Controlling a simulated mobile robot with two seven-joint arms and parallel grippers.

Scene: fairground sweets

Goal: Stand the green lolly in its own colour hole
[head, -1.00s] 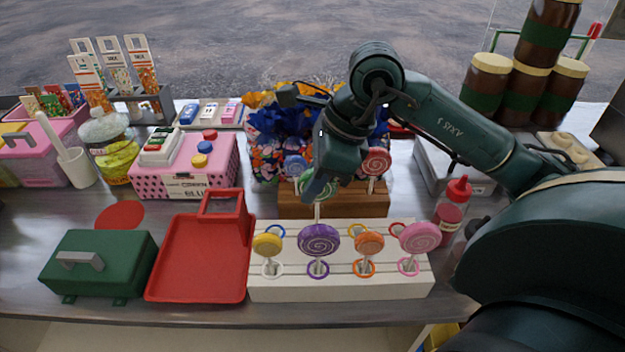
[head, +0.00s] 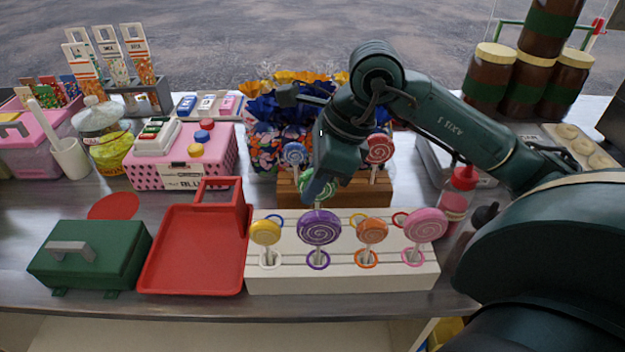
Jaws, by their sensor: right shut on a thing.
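The green lolly (head: 327,188) is in my right gripper (head: 316,187), which is shut on it. It hangs above the back row of the white stand (head: 340,280), just behind the purple lolly (head: 319,227). Its stick's lower end is hidden behind the purple lolly. The stand's back row shows a blue ring (head: 275,217), a yellow ring (head: 357,218) and a red ring (head: 399,218). No green ring shows; the part behind the purple lolly is hidden. My left gripper is not in view.
A yellow lolly (head: 265,233), an orange lolly (head: 372,231) and a pink lolly (head: 425,226) stand in the front row. Behind, a wooden block (head: 350,196) holds a blue lolly (head: 295,154) and a red lolly (head: 379,150). A red tray (head: 190,250) lies left.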

